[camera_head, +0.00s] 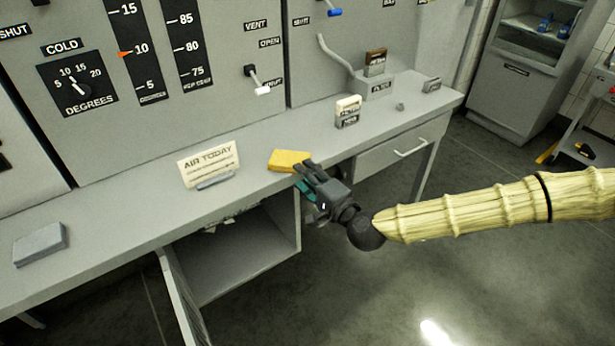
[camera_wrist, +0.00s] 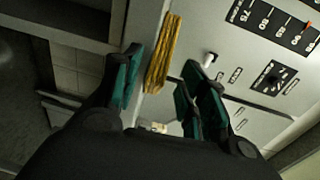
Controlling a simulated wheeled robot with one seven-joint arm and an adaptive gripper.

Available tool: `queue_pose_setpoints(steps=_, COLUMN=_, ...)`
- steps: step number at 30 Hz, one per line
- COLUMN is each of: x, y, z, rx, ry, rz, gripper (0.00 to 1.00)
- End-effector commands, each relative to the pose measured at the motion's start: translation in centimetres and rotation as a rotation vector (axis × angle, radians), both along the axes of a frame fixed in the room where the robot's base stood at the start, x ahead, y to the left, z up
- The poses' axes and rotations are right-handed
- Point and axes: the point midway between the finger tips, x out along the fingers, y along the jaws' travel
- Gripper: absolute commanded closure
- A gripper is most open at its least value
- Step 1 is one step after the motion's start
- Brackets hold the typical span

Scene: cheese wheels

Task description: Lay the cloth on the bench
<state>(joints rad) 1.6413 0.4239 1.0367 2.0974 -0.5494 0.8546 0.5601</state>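A yellow folded cloth (camera_head: 289,160) lies flat on the grey bench (camera_head: 245,192), close to its front edge. In the wrist view the cloth (camera_wrist: 164,55) shows its stacked folds and sits just beyond and between my fingers. My gripper (camera_head: 304,174) is at the bench's front edge, right at the cloth's near right side. In the wrist view my gripper (camera_wrist: 158,78) is open, its teal-padded fingers apart with a gap around the cloth. I cannot tell whether a finger touches the cloth.
An "AIR TODAY" sign (camera_head: 209,164) stands left of the cloth, and a grey block (camera_head: 40,244) lies farther left. Small labelled blocks (camera_head: 347,111) stand to the right. An open cabinet (camera_head: 240,262) is below the bench. The control panel (camera_head: 200,60) rises behind.

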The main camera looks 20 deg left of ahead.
Motion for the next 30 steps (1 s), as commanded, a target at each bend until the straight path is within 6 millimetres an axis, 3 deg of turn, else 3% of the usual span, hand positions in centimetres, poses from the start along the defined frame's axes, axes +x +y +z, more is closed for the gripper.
queue_pose_setpoints(steps=8, x=-0.4, y=-0.7, z=0.0, rx=0.000, ry=0.000, rz=-0.001, gripper=0.58)
queue_pose_setpoints(steps=24, x=-5.8, y=-7.7, z=0.6, rx=0.001, ry=-0.001, rz=-0.002, gripper=0.58)
queue_pose_setpoints(steps=30, x=-7.0, y=-9.1, z=0.8, rx=0.000, ry=0.000, rz=0.000, gripper=0.58)
